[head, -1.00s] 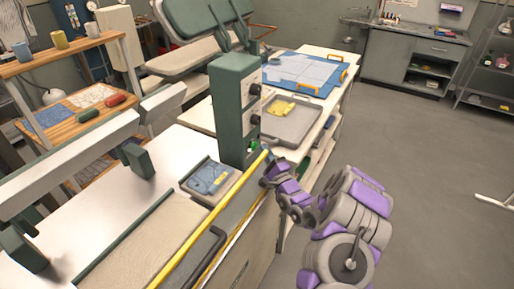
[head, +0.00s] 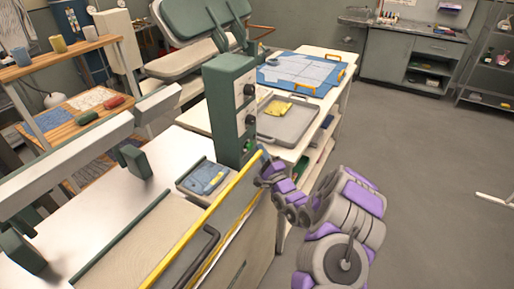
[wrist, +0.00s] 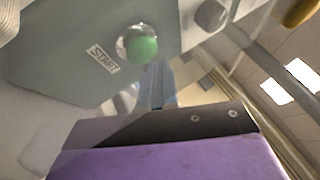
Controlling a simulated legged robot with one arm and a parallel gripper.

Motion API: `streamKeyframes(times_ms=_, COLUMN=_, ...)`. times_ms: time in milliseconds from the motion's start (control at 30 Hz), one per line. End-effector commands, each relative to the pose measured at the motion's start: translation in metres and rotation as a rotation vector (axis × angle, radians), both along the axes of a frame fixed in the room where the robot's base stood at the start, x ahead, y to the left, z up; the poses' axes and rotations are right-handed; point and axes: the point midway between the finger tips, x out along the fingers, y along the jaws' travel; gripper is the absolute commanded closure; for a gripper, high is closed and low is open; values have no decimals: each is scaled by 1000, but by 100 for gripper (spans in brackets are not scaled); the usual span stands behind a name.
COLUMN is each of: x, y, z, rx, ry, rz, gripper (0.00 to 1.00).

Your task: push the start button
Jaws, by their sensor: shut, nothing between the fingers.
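The start button (wrist: 141,47) is a green dome in a clear round collar on the front of a grey-green control box. A START label (wrist: 103,59) sits beside it. In the head view the green button (head: 249,146) shows low on the upright control box (head: 225,105). My gripper (head: 264,156) is just to the right of and below the button there. In the wrist view my gripper's shut fingers (wrist: 158,85) point toward the box, with tips just below and right of the button. A gap seems to remain; contact cannot be made out.
A yellow bar (head: 205,220) runs along the front of the machine, close beside my gripper. Dark knobs (head: 249,90) sit above the button. A grey tray (head: 290,125) with a yellow cloth lies on the table behind. Open floor is at right.

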Motion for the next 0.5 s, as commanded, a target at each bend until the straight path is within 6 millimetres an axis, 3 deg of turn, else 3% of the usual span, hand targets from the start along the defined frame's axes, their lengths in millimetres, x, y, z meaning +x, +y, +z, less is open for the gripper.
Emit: streamKeyframes(times_ms=500, x=5, y=18, z=10, rx=-11, ry=-18, rz=4, gripper=100)
